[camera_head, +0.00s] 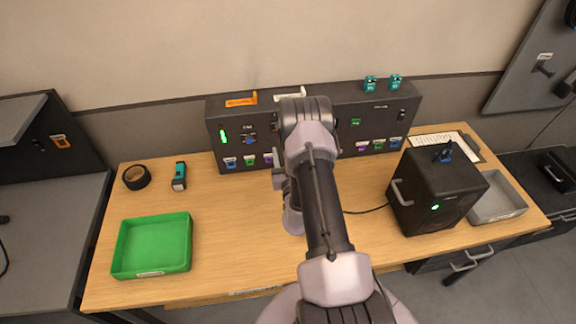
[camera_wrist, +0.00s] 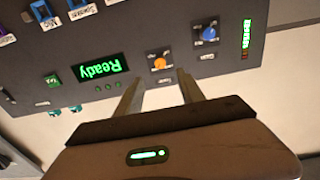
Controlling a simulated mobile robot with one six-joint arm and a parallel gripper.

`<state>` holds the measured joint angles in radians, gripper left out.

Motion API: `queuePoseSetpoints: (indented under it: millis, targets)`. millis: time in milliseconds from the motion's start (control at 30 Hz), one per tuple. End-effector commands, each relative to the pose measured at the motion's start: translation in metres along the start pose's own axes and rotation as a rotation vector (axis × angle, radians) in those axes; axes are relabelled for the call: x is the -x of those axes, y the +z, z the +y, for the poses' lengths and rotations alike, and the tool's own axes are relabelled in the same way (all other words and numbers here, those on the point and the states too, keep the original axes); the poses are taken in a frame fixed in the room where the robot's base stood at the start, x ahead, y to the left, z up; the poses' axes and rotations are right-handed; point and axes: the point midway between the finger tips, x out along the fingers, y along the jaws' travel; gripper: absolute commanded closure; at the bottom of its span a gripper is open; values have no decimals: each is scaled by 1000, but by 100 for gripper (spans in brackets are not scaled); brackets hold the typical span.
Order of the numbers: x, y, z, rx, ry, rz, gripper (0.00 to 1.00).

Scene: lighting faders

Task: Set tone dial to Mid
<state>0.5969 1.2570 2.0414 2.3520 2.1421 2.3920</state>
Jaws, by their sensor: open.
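The dark control panel (camera_head: 340,130) stands at the back of the wooden bench. In the wrist view it appears upside down and carries an orange knob (camera_wrist: 160,64) and a blue knob (camera_wrist: 209,35). I cannot read which label says tone. The blue knob (camera_head: 249,139) also shows in the head view; my arm largely hides the orange one there. My gripper (camera_wrist: 160,76) is open and empty, its fingertips on either side of the orange knob in the picture. Whether they touch the panel I cannot tell.
A lit green "Ready" display (camera_wrist: 100,67) and a green light bar (camera_wrist: 246,38) are on the panel. A green tray (camera_head: 152,272), black tape roll (camera_head: 137,177) and teal-black tool (camera_head: 179,176) lie left. A black box (camera_head: 440,190) and grey tray (camera_head: 500,203) stand right.

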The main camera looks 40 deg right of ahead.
Motion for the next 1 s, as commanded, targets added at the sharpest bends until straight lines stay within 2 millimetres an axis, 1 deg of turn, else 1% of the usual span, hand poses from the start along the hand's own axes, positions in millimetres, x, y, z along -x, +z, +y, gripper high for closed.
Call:
queuePoseSetpoints:
  millis: [33,100,200,300,433,767,833,867,933,967,1000]
  targets:
    - [16,2,0,-2,0,-6,54]
    - [36,2,0,-1,0,-5,54]
    - [57,2,-1,0,-2,-3,54]
    - [70,2,0,1,-1,-1,54]
    - [76,1,0,-1,0,-1,54]
    - [76,0,0,-1,0,0,54]
    - [74,-2,-3,6,-11,5,54]
    - [72,-6,-9,17,-31,14,54]
    - [62,-25,-38,81,-133,55,54]
    - [59,-38,-58,125,-201,86,54]
    - [57,-59,-90,203,-308,143,54]
